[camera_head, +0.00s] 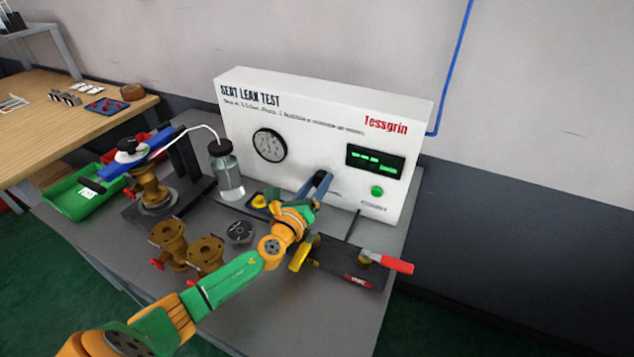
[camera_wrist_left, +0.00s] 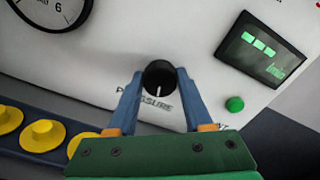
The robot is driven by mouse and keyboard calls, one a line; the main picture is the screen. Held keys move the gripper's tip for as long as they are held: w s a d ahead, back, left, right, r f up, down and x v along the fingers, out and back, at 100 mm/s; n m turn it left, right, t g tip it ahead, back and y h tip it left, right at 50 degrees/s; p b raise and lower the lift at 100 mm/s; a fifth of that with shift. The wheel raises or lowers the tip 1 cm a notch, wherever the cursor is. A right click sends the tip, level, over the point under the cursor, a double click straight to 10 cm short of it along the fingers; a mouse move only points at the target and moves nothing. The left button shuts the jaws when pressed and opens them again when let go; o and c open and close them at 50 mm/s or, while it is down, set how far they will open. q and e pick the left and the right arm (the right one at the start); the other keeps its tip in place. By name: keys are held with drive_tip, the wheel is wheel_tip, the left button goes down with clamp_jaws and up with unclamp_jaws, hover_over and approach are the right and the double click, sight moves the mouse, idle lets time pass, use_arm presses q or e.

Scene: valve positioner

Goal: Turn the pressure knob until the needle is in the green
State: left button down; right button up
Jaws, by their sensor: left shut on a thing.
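The white test panel (camera_head: 320,130) carries a round gauge (camera_head: 269,145) on its left. The gauge is too small in the head view to read its needle; only its lower part (camera_wrist_left: 55,12) shows in the left wrist view, with a 6 on it. The black pressure knob (camera_wrist_left: 159,78) has a white mark pointing down. My left gripper (camera_head: 318,182) reaches the panel's lower middle. In the left wrist view its two blue fingers (camera_wrist_left: 158,90) are shut on the knob, one on each side. My right gripper does not show.
A green display (camera_head: 375,161) and green button (camera_head: 377,191) are right of the knob. A bottle with a tube (camera_head: 227,172) stands left of my arm. Brass valve parts (camera_head: 170,240) sit on the grey bench (camera_head: 225,305). A red-handled valve (camera_head: 385,262) is at the right.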

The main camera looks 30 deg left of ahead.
use_arm(q)
drive_tip(key=shift+w+r+m, duration=0.1)
drive_tip(key=shift+r+m, duration=0.1)
drive_tip(key=shift+m, duration=0.8)
drive_tip(key=c, duration=0.7)
unclamp_jaws()
drive_tip(key=o, duration=0.4)
drive_tip(key=shift+f, duration=0.15)
drive_tip(key=s, duration=0.7)
drive_tip(key=shift+d, duration=0.2)
